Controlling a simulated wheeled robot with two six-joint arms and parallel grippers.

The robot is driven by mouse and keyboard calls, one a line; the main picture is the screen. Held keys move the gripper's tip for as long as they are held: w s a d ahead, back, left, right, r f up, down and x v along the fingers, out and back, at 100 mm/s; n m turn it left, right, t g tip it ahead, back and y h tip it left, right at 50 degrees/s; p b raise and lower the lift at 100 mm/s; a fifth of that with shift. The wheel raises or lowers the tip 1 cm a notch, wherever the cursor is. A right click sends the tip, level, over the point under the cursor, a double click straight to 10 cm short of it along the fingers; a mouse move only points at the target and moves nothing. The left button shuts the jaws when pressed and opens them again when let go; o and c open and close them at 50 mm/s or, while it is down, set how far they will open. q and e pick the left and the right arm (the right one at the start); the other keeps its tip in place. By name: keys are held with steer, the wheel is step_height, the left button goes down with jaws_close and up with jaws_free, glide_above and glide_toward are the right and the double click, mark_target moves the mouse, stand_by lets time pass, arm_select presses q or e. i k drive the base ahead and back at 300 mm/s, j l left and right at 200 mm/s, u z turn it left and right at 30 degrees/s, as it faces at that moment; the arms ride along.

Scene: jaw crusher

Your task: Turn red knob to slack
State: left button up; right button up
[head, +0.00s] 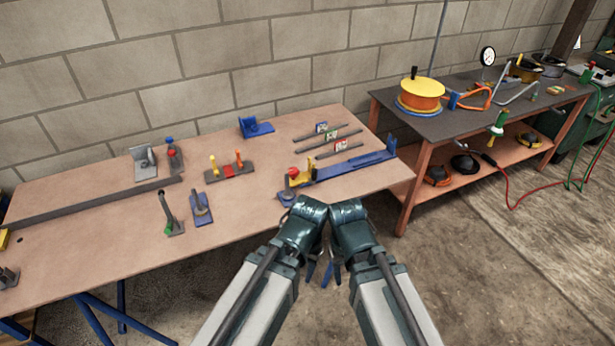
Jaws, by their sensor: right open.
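A small red knob (293,172) sits at the left end of a long blue bar tool (345,166), beside yellow parts, near the front edge of the wooden table. Another small red part shows on a stand (172,155) farther left; I cannot tell which one the task means. My two arms come in from the bottom, their ends close together in front of the table edge. My right gripper (327,276) is open, low between the arms and apart from the knob. My left gripper is mostly hidden by its arm, and its jaws cannot be made out.
A dark-topped bench (460,105) with a yellow-orange reel (423,90) stands at the right. A block wall is behind; open concrete floor lies at the lower right.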

mark_target(293, 172)
steer(key=i+u, duration=0.2)
steer(key=i, duration=0.3)
steer(key=i+l+u, duration=0.2)
steer(key=i, duration=0.3)
